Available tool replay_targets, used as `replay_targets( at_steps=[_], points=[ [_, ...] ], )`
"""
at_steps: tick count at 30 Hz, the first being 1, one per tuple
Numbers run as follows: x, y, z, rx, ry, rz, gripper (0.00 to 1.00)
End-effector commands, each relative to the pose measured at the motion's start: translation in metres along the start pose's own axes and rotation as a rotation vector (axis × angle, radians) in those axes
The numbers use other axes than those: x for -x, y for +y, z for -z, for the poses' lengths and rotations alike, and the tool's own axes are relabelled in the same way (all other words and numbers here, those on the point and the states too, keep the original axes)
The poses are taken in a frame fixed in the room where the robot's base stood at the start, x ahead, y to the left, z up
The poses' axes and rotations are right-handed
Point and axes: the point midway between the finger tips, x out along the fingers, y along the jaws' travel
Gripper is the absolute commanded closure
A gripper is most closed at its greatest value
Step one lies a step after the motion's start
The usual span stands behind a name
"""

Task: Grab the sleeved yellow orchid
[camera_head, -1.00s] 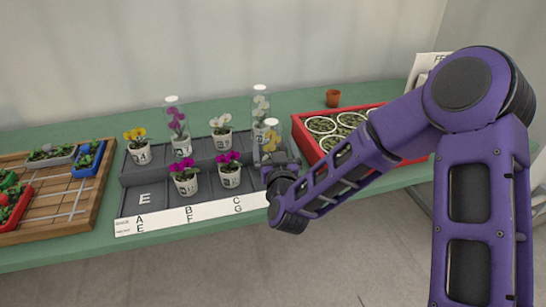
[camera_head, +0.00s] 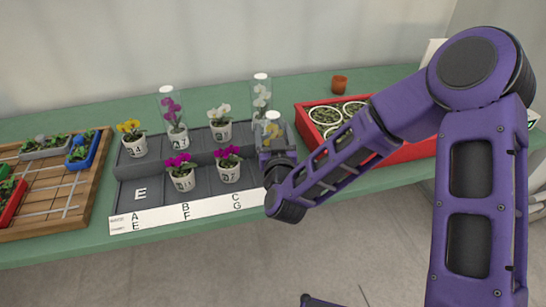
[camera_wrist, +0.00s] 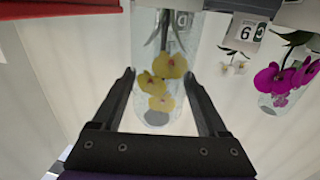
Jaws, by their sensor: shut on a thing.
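The sleeved yellow orchid (camera_head: 272,129) is at the right end of the grey tray (camera_head: 125,194), in a clear sleeve. In the wrist view its yellow flowers and clear sleeve (camera_wrist: 160,85) stand between the two fingers. My gripper (camera_head: 277,152) is shut on it and hides its lower part in the head view. In the wrist view my gripper (camera_wrist: 160,75) has one dark finger on each side of the sleeve. Whether the pot is clear of the tray cannot be told.
A sleeved white orchid (camera_head: 261,95) stands just behind; a magenta orchid (camera_head: 229,168) is close left. A sleeved purple orchid (camera_head: 175,115) and an unsleeved yellow one (camera_head: 131,137) are farther left. A red crate (camera_head: 407,153) of pots lies right, under my arm.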

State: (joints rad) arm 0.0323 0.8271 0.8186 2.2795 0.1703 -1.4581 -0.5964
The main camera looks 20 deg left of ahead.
Motion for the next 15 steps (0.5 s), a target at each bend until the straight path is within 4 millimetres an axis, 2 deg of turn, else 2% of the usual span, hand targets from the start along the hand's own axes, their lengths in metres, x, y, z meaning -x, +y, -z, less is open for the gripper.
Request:
replay_targets(
  at_steps=[1, 2, 10, 11, 15],
  points=[
    [-0.0001, 0.0, 0.0, 0.0, 0.0, 0.0, 0.43],
    [-0.0001, 0.0, 0.0, 0.0, 0.0, 0.0, 0.49],
    [-0.0001, 0.0001, 0.0001, 0.0, 0.0, 0.0, 0.97],
    [-0.0001, 0.0001, 0.0001, 0.0, 0.0, 0.0, 1.0],
    [-0.0003, 0.0, 0.0006, 0.0, 0.002, 0.0, 1.0]
  ],
)
